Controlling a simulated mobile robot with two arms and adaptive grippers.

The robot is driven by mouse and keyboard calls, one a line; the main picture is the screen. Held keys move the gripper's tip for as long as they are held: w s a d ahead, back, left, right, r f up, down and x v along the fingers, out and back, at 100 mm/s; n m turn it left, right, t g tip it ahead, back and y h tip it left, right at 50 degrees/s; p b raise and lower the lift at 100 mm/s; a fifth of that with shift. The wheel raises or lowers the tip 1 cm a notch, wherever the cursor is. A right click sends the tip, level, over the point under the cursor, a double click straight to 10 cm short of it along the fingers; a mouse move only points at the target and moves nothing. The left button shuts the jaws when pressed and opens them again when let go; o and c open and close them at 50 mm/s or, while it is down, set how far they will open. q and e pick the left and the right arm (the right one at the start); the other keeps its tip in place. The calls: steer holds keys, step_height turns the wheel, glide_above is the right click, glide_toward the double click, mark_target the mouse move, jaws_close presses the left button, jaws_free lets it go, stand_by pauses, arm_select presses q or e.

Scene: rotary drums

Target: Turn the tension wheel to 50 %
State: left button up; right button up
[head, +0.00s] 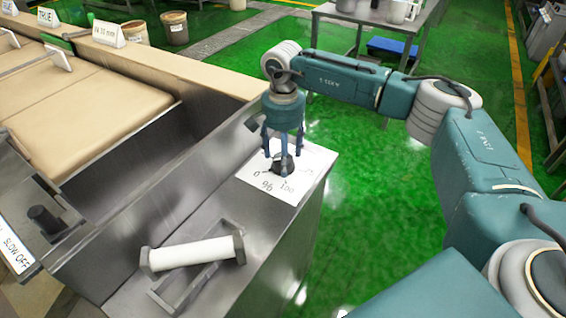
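The tension wheel is a small dark knob (280,166) on a white dial plate (262,193), on top of the metal machine frame. The plate carries black marks, among them a "0", what looks like "96", and "100"; others are hidden or too small to read. My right gripper (282,155) points straight down over the knob, with its blue fingers around or just above it. The fingers cover part of the knob, so its pointer and any finger contact cannot be made out. My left gripper is not in view.
A white roller (190,254) in a metal bracket lies on the frame in front of the dial. A lever panel marked "SLOW OFF" (15,252) is at left. Tan conveyor belts (85,110) run behind. Green floor (360,200) is open to the right; a metal table (385,20) stands behind.

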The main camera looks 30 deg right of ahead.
steer(key=shift+f, duration=0.15)
steer(key=c, duration=1.2)
steer(key=shift+o, duration=0.2)
steer(key=shift+m, duration=0.6)
steer(key=m, duration=0.6)
steer(key=shift+b, duration=0.4)
steer(key=m, duration=1.3)
steer(key=shift+m, duration=0.3)
steer(key=m, duration=0.3)
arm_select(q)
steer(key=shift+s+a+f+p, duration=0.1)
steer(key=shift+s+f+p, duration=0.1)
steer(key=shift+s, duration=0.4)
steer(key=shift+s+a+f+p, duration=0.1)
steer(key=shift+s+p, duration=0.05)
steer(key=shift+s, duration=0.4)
arm_select(e)
steer(key=shift+m, duration=2.1)
